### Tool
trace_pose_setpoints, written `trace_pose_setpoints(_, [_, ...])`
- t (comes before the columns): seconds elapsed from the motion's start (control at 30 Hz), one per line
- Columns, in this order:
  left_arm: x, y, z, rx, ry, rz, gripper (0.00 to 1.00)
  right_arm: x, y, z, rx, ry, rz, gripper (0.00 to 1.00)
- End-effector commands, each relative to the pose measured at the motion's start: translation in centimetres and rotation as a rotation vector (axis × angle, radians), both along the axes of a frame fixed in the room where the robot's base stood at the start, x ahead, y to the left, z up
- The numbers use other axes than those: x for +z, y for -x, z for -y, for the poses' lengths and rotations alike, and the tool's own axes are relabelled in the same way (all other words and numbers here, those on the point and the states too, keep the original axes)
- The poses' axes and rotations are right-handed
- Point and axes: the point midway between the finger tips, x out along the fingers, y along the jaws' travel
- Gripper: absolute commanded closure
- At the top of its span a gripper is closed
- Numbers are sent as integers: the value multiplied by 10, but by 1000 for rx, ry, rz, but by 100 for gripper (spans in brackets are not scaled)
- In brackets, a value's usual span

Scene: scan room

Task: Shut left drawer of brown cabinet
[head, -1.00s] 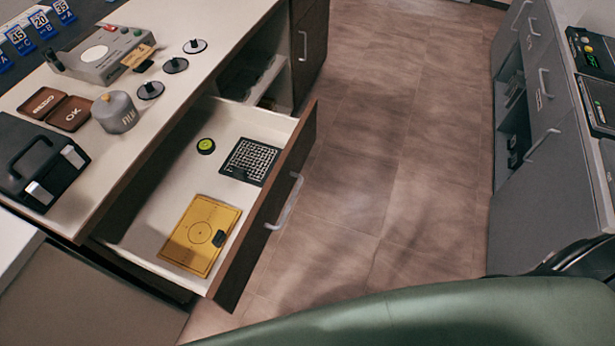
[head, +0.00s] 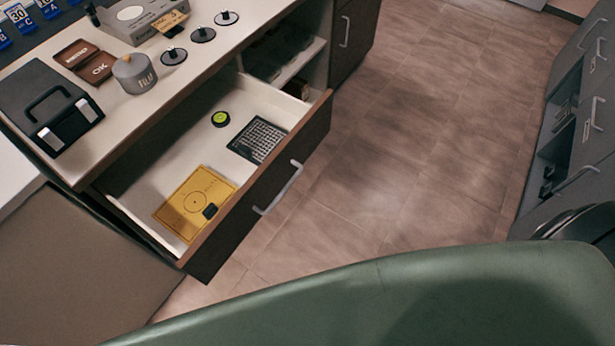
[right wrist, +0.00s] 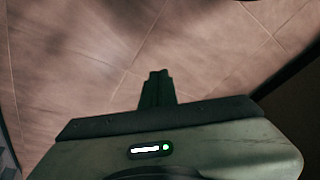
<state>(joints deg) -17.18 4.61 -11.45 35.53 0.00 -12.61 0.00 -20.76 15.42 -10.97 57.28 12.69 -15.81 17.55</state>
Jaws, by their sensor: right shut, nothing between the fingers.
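The brown cabinet's drawer (head: 252,222) stands pulled out under the white counter in the head view. Its dark front carries a pale bar handle (head: 279,190). Inside lie a yellow board (head: 188,206), a black grid plate (head: 258,140) and a small green-topped round item (head: 221,119). My right gripper (right wrist: 158,75) shows in the right wrist view, shut and empty, over bare floor. It touches nothing there. My left gripper is in neither view.
The counter (head: 150,104) holds a black case (head: 48,108), brown blocks and a grey canister (head: 134,73). Grey cabinets (head: 572,130) stand at the right. Floor (head: 410,150) between them is clear. My green body part fills the lower foreground.

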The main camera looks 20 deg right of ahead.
Motion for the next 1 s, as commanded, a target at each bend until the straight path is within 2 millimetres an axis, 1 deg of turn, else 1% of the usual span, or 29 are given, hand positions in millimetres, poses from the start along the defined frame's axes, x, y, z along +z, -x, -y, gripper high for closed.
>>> trace_pose_setpoints(0.03, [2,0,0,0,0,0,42,14,-16,9,-37,-14,35,100])
trace_pose_setpoints(0.07, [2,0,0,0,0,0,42,22,-25,12,-62,-28,54,100])
trace_pose_setpoints(0.17, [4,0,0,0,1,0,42,55,-59,23,-151,-88,125,100])
trace_pose_setpoints(0.2, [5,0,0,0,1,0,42,73,-74,26,-189,-122,158,100])
trace_pose_setpoints(0.27, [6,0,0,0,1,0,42,105,-99,27,-249,-188,207,100])
trace_pose_setpoints(0.3, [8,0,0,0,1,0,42,130,-116,25,-289,-244,241,100])
trace_pose_setpoints(0.37, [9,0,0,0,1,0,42,172,-139,16,-344,-346,281,100])
trace_pose_setpoints(0.4, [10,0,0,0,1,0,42,200,-152,6,-374,-417,299,100])
trace_pose_setpoints(0.43, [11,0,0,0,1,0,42,221,-159,-2,-396,-472,306,100])
trace_pose_setpoints(0.47, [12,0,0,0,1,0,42,241,-164,-12,-412,-525,307,100])
trace_pose_setpoints(0.5, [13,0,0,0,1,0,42,266,-170,-26,-432,-596,304,100])
trace_pose_setpoints(0.6, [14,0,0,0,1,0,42,318,-173,-59,-464,-744,271,100])
trace_pose_setpoints(0.63, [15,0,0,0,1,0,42,331,-173,-68,-469,-778,260,100])
trace_pose_setpoints(0.7, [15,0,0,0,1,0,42,353,-170,-85,-481,-844,231,100])
trace_pose_setpoints(0.8, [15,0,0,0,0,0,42,370,-166,-99,-491,-895,201,100])
trace_pose_setpoints(0.9, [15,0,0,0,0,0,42,373,-168,-105,-495,-911,194,100])
trace_pose_setpoints(1.0, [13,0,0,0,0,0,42,367,-176,-110,-497,-914,196,100])
